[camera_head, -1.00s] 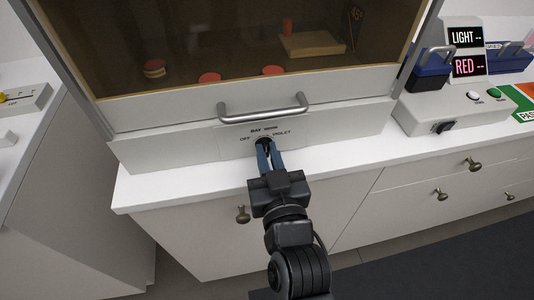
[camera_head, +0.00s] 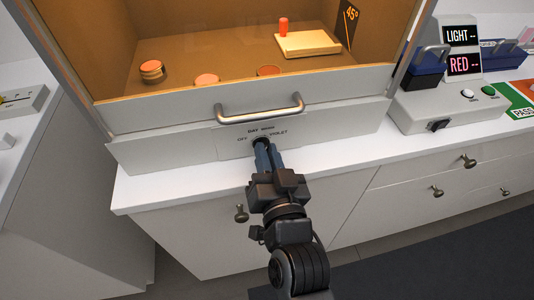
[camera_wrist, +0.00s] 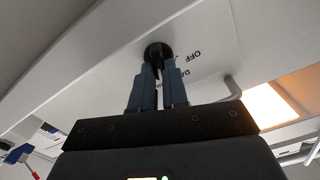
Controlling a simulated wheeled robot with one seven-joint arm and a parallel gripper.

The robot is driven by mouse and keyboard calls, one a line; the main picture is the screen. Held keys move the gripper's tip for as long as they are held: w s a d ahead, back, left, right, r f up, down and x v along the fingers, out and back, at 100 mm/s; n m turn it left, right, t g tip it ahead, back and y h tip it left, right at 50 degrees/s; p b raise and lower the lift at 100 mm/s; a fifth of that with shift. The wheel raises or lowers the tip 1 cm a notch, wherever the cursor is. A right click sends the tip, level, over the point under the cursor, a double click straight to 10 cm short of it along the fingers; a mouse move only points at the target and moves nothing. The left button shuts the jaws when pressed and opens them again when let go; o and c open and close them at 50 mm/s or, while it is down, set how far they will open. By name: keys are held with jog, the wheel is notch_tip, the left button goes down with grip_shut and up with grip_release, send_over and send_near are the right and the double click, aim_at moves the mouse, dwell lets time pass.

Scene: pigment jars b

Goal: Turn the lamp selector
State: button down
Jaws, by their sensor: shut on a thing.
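The lamp selector (camera_head: 261,141) is a small black round knob on the white front panel (camera_head: 185,150) of the viewing booth. OFF is printed to its left, DAY above it and VIOLET to its right. My gripper (camera_head: 264,149) is shut on the knob from the front. In the wrist view the blue-grey fingers of my gripper (camera_wrist: 158,70) straddle the black selector (camera_wrist: 157,50), with OFF and part of DAY printed beside it. The fingers hide much of the knob, so its exact pointer direction cannot be told. The booth interior (camera_head: 230,55) is lit a warm orange.
A metal bar handle (camera_head: 260,110) crosses just above the selector. Inside the booth are several round jars, a pale block (camera_head: 307,43) and a 45° card (camera_head: 348,24). A control box (camera_head: 450,108) with LIGHT and RED displays stands right. Drawers with knobs lie below.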

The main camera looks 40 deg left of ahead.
jog(key=c, duration=1.1)
grip_release()
jog(key=shift+c, duration=0.2)
jog(key=shift+s+d+f, duration=0.1)
jog(key=shift+s+d, duration=0.05)
jog(key=shift+d, duration=0.05)
jog(key=b+v, duration=0.2)
jog(key=v, duration=0.5)
jog(key=shift+d+b, duration=0.15)
jog(key=shift+b, duration=0.15)
